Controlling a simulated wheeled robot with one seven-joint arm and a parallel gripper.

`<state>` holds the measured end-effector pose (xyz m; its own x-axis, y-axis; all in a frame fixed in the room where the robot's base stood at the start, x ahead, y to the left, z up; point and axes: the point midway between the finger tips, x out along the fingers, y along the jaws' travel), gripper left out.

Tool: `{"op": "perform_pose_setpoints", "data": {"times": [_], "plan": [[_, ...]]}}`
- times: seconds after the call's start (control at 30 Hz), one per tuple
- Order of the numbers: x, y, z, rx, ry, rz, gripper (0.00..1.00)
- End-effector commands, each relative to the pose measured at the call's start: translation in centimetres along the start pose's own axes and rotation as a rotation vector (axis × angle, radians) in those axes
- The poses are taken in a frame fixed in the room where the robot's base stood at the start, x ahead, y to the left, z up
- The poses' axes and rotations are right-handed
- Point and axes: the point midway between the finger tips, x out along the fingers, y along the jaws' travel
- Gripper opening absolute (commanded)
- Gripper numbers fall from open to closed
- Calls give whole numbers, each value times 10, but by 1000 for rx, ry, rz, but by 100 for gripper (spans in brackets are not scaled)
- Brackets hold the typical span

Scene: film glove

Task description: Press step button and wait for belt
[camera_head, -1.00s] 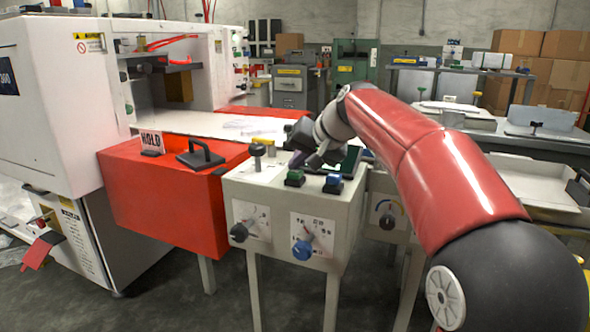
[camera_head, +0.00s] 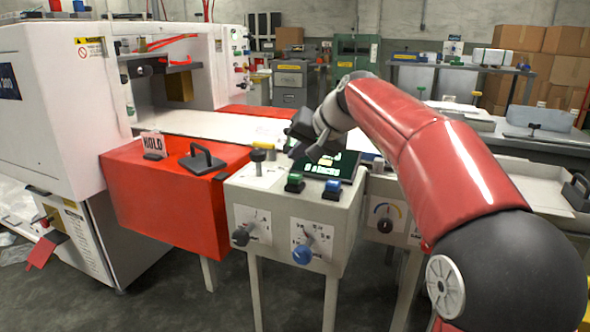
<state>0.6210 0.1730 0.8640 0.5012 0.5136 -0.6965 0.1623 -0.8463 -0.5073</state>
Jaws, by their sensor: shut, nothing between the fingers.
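A pale control box (camera_head: 284,215) stands in the middle with a green button (camera_head: 294,182) and a blue button (camera_head: 332,186) on top. I cannot read which is the step button. A tilted dark screen (camera_head: 333,166) behind them shows bright green text, partly covered by my gripper. My gripper (camera_head: 297,152) is shut and empty, above and behind the green button, apart from it. The pale belt (camera_head: 215,125) runs out of the white machine (camera_head: 50,110) behind the box. Its visible stretch looks bare, and its right end is hidden by my arm.
A red cover (camera_head: 160,200) with a black handle (camera_head: 201,158) and a HOLD sign (camera_head: 153,143) adjoins the box on the left. A pale tray (camera_head: 525,183) is at right.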

Motion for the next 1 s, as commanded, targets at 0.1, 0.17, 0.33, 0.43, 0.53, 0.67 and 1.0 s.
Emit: {"op": "perform_pose_setpoints", "data": {"times": [0.1,0.17,0.33,0.43,0.53,0.67,1.0], "plan": [[-12,-9,-9,0,0,0,0],[-17,-12,-12,0,0,0,0],[-22,-16,-16,0,0,0,0],[-20,-15,-15,0,-1,0,0],[-20,-15,-15,0,0,0,0],[-20,-15,-15,0,-1,0,0],[-30,-11,-6,-4,1,21,0]]}}
